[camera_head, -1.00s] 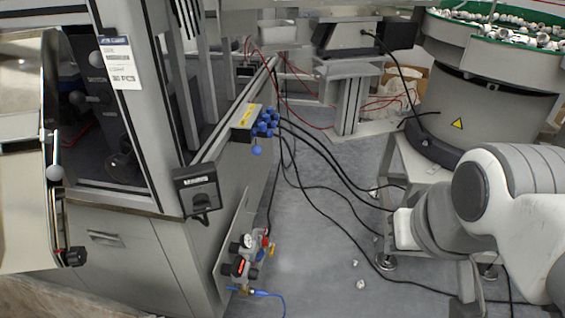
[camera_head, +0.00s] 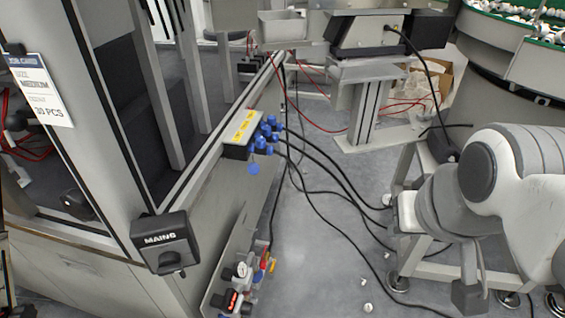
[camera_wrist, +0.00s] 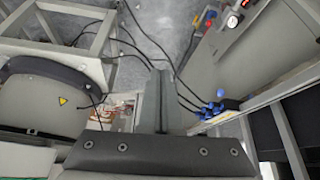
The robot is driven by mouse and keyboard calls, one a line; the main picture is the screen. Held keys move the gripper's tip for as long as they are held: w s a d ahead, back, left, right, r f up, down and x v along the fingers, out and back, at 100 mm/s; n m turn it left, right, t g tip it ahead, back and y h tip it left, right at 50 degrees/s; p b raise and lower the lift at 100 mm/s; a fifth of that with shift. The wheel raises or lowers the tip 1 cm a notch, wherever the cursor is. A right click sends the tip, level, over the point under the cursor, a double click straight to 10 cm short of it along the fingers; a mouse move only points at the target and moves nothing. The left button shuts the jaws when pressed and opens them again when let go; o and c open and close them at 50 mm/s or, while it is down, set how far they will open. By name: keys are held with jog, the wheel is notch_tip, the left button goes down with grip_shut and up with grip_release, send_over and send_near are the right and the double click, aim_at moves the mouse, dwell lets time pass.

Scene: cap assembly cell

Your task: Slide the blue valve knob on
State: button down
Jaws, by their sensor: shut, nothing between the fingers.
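A small blue round knob (camera_head: 254,168) shows just below a valve block (camera_head: 237,142) with a yellow label on the cabinet side. A cluster of blue fittings (camera_head: 268,134) with black hoses sits on the block; it also shows in the wrist view (camera_wrist: 210,107). Lower on the cabinet is an air unit (camera_head: 241,272) with a gauge and red and blue parts, also in the wrist view (camera_wrist: 232,20). I cannot tell which blue part is the valve knob.
The cabinet has a black MAINS switch (camera_head: 165,242) at its front corner. Black hoses (camera_head: 335,206) cross the floor. A feeder bowl (camera_head: 515,40) on a stand is at right, near my arm. The floor between cabinet and stand is mostly clear, with a few small white caps.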

dwell(0.4)
jog(key=w+a+f+m+g+y+p, duration=0.15)
jog(key=w+a, duration=0.25)
jog(key=w, duration=0.4)
jog(key=w+a+f+m+g+y, duration=0.2)
jog(key=w+a+f, duration=0.1)
jog(key=w, duration=0.6)
jog(key=w+a+f+m+g+y+p, duration=0.1)
jog(key=w+a+f+m+g+y, duration=0.3)
jog(key=w+f, duration=0.85)
jog(key=w+a+f+m+t+y+p, duration=0.1)
jog(key=a+f+m, duration=0.15)
jog(key=f, duration=0.85)
jog(key=a+f+m+t+y, duration=0.1)
jog(key=f+m, duration=0.2)
jog(key=f, duration=0.8)
jog(key=s+f+m, duration=0.3)
jog(key=s+f, duration=0.1)
jog(key=f, duration=0.7)
jog(key=s+a+f+m+t+p, duration=0.1)
jog(key=s+f+m, duration=0.2)
jog(key=f, duration=0.8)
jog(key=shift+s+a+m+y, duration=0.15)
jog(key=shift+s+m+y, duration=0.15)
jog(key=shift+s+y, duration=0.05)
jog(key=shift+a, duration=0.1)
